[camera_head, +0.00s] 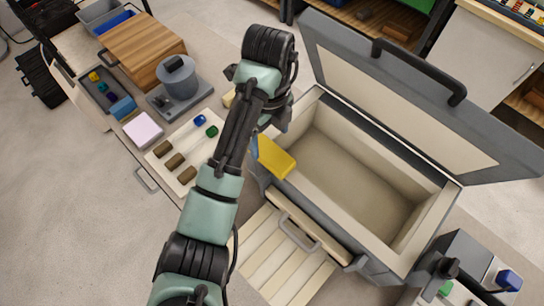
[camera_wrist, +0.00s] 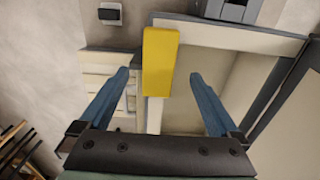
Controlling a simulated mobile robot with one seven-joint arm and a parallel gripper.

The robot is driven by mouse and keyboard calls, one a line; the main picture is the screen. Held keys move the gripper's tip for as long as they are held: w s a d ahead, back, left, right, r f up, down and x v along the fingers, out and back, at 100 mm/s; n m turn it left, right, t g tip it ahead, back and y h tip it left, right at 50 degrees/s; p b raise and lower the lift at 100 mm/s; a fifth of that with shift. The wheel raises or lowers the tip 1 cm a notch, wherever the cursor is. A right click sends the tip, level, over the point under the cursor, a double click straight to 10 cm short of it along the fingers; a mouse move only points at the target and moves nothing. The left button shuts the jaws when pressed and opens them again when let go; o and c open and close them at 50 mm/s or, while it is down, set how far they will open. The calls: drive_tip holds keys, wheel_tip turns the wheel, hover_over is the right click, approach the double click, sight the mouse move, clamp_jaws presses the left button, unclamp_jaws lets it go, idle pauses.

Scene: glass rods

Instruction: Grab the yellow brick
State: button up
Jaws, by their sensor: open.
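The yellow brick (camera_head: 277,158) is a plain oblong block at the left rim of the open grey box, and it appears to rest on that rim. In the wrist view the yellow brick (camera_wrist: 160,60) stands out lengthwise, centred between my two blue fingers. My gripper (camera_wrist: 159,76) is open and empty, its fingers apart on either side of the brick's near end, with visible gaps. I cannot tell how far above the brick they are. In the head view my arm hides most of the gripper; one blue finger shows just left of the brick.
The open box (camera_head: 432,195) has a pale, empty inside and a raised lid (camera_head: 400,95) with a black handle. A drawer-like slatted panel (camera_head: 268,262) sits below its front. To the left are a pale tray with rods (camera_head: 178,130), a grey pot (camera_head: 178,82) and a wooden box (camera_head: 140,45).

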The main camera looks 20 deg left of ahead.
sight(271, 153)
drive_tip(key=shift+s+d+f, duration=0.15)
drive_tip(key=shift+s+f, duration=0.2)
drive_tip(key=shift+f, duration=0.1)
wheel_tip(271, 153, down, 4)
drive_tip(key=shift+w+d+f+p, duration=0.1)
drive_tip(key=shift+w+f+p, duration=0.05)
drive_tip(key=shift+p, duration=0.85)
clamp_jaws()
